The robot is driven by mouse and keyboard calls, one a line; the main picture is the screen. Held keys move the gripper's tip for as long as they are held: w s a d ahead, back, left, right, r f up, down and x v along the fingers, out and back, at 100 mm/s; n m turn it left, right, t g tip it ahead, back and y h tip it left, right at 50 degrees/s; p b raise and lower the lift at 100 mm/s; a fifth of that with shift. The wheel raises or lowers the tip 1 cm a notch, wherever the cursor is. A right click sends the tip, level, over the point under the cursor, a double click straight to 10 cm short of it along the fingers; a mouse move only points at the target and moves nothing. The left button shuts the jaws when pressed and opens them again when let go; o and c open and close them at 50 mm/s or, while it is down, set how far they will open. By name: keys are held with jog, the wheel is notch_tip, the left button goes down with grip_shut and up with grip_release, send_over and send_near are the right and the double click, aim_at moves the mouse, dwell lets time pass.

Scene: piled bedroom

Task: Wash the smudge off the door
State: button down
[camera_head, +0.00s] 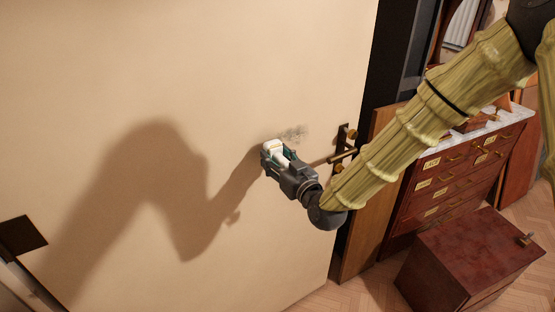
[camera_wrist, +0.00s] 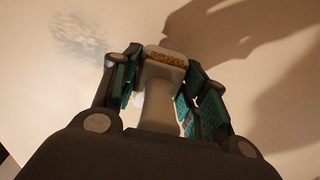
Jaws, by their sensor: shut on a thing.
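The cream door (camera_head: 250,60) fills the left and middle of the head view. A grey smudge (camera_head: 293,133) is on it, just left of the brass handle (camera_head: 345,148); it also shows in the wrist view (camera_wrist: 80,38) at the upper left. My gripper (camera_head: 275,152) is shut on a white object with a yellowish, sponge-like strip at its far end (camera_wrist: 162,80). In the head view the gripper is just below and left of the smudge. The strip faces the door; I cannot tell whether it touches. The fingers hide part of the white object.
Right of the door, a red-brown cabinet (camera_head: 440,180) with several labelled drawers has a pale marble top. A dark red box (camera_head: 475,262) stands on the wooden floor in front of it. A dark plate (camera_head: 20,236) is at the lower left. My arm's shadow falls on the door.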

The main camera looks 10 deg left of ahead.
aim_at(297, 137)
jog(key=shift+x, duration=1.25)
dwell(3.0)
jog(key=shift+w, duration=0.1)
jog(key=w+d, duration=0.3)
jog(key=d, duration=0.1)
jog(key=shift+w, duration=0.3)
jog(key=shift+w+a, duration=0.2)
jog(key=shift+w, duration=0.05)
dwell(1.3)
jog(key=shift+w+d, duration=1.85)
jog(key=shift+d, duration=0.15)
jog(key=shift+a, duration=0.15)
